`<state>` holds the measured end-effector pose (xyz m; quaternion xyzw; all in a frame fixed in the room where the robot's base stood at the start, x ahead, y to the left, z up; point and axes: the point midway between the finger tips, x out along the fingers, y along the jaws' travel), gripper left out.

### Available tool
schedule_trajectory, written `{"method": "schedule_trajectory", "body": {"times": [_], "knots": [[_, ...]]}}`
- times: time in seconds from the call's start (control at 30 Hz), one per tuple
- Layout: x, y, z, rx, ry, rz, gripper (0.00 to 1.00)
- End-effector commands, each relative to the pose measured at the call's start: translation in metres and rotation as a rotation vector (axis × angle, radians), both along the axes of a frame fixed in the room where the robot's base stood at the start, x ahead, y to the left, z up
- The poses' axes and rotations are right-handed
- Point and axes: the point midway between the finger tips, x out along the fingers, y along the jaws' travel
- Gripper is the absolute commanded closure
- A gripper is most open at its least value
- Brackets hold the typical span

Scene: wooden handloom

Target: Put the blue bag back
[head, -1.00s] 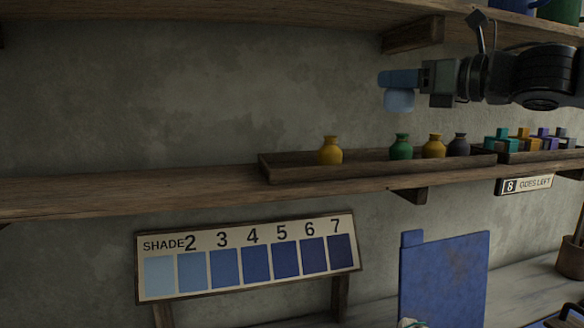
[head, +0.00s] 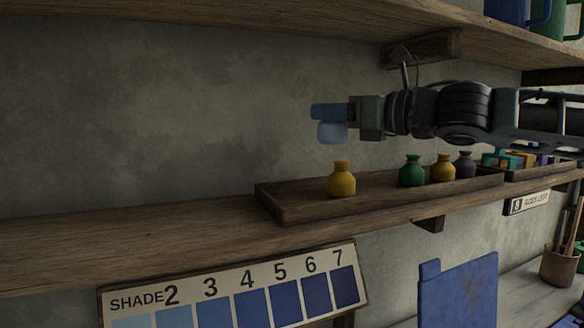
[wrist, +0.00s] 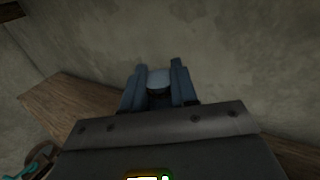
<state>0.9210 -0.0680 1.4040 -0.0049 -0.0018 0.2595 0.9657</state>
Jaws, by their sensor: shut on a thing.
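My gripper (head: 328,111) is shut on the light blue bag (head: 332,133), which hangs below the fingers, in the air above the shelf tray. In the wrist view the pale top of the bag (wrist: 159,78) shows between the two bluish fingers; its lower part is hidden. The wooden tray (head: 285,211) holds a yellow bag (head: 341,181), then a gap, then a green bag (head: 412,172), another yellow bag (head: 443,168) and a dark grey bag (head: 465,165). In the head view the held bag is above and slightly left of the nearer yellow bag.
The wooden shelf (head: 130,236) is bare left of the tray. An upper shelf (head: 250,25) with a bracket (head: 422,48) is overhead. A second tray of coloured blocks (head: 540,172) is at right. Below are a shade chart (head: 235,290) and a blue board (head: 460,295).

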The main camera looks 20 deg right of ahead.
Motion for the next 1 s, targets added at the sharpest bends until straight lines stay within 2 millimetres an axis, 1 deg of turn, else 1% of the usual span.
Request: {"method": "schedule_trajectory", "body": {"times": [0.03, 0.2, 0.3, 0.43, 0.53, 0.67, 0.9, 1.0], "knots": [[-0.002, 0.011, -0.004, 0.008, 0.002, 0.005, 1.0], [-0.005, 0.039, -0.021, 0.007, 0.002, 0.004, 1.0], [-0.008, 0.054, -0.03, 0.006, 0.001, 0.003, 1.0], [-0.009, 0.067, -0.039, 0.002, 0.0, 0.001, 1.0], [-0.01, 0.072, -0.042, 0.001, 0.0, 0.0, 1.0], [-0.01, 0.073, -0.048, 0.001, 0.0, -0.001, 1.0], [-0.01, 0.072, -0.075, 0.004, 0.002, -0.003, 1.0], [-0.01, 0.072, -0.082, 0.001, 0.0, -0.002, 1.0]]}}
